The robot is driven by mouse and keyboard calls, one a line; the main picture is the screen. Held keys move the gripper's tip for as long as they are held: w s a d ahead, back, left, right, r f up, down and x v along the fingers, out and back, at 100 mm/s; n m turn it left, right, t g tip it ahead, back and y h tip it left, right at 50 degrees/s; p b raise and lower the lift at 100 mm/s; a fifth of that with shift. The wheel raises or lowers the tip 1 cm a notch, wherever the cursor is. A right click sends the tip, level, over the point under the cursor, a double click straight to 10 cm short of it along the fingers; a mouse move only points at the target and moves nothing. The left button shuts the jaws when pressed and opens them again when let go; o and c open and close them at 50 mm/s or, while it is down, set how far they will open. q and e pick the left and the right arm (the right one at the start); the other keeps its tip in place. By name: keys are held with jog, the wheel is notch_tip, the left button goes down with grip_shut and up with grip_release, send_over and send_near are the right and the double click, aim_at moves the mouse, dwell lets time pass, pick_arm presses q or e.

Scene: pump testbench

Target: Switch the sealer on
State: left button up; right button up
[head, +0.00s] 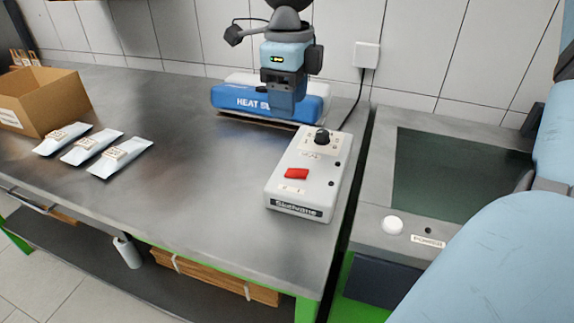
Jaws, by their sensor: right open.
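The heat sealer (238,98), blue and white with "HEAT S…" lettering, stands at the back of the metal bench, partly hidden by my right gripper. A light grey control box (318,185) sits in front of it near the bench's right edge. The box has a red switch (296,173) and a black dial (322,137) on top; I cannot tell the switch's position. My right gripper (287,112) is open and points down in front of the sealer, behind the control box and apart from the switch. My left gripper is out of view.
Three silvery pouches (120,158) and a cardboard box (52,92) are on the left of the bench (190,190). A unit with a dark panel (445,165) and a white button (392,224) stands at the right. The bench middle is clear.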

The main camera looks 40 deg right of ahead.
aim_at(289, 171)
notch_tip(289, 171, down, 13)
jog(key=b, duration=0.3)
jog(key=shift+s+r, duration=0.1)
jog(key=shift+r, duration=0.05)
jog(key=shift+f, duration=0.45)
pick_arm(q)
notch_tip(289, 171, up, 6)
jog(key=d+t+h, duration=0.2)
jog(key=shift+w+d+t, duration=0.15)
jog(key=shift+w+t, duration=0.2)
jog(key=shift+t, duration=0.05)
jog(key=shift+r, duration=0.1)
